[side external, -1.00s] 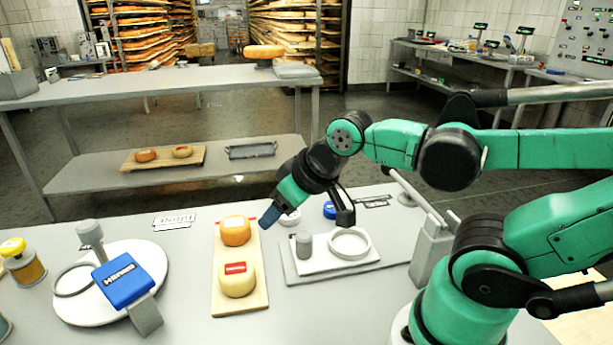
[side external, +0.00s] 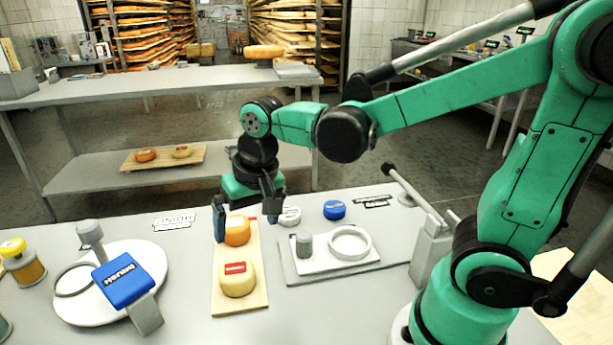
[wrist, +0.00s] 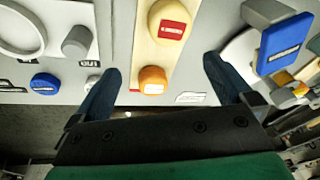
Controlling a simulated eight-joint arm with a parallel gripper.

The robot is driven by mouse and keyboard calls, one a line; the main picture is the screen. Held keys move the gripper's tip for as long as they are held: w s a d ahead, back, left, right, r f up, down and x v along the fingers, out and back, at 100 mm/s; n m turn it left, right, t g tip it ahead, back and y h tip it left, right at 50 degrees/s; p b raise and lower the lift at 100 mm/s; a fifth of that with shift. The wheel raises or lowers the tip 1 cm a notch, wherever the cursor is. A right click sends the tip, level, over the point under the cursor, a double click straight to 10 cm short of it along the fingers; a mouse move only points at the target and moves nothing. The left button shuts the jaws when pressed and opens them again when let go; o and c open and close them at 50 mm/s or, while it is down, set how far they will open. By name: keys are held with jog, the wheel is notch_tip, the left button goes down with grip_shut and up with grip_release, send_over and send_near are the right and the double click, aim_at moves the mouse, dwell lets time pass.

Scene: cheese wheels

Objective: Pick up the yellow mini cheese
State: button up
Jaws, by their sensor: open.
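A pale yellow mini cheese with a red label (side external: 237,280) sits on the near part of a narrow wooden board (side external: 240,303). It also shows at the top of the wrist view (wrist: 170,20). An orange mini cheese (side external: 237,232) sits behind it on the same board and appears in the wrist view (wrist: 152,80). My gripper (side external: 246,214) is open and points down at the far end of the board. Its fingers (wrist: 162,65) are on either side of the orange cheese, and the yellow cheese lies beyond the fingertips. I cannot tell whether either finger touches anything.
A blue mini cheese (side external: 334,210) and a white one (side external: 289,216) lie right of the board. A tray with a white ring (side external: 348,243) and grey cylinder (side external: 304,244) is nearby. A round white plate with a blue-topped device (side external: 123,279) stands left.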

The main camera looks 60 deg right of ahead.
aim_at(235, 268)
jog(key=f, duration=0.1)
jog(key=w+a+f+m+g, duration=0.1)
jog(key=w+f+m+g, duration=0.1)
jog(key=shift+a, duration=0.4)
jog(key=shift+w+a+f+m+g, duration=0.15)
jog(key=shift+f+m+g, duration=0.25)
jog(key=shift+f, duration=2.85)
jog(key=c, duration=1.2)
jog(key=shift+r, duration=0.15)
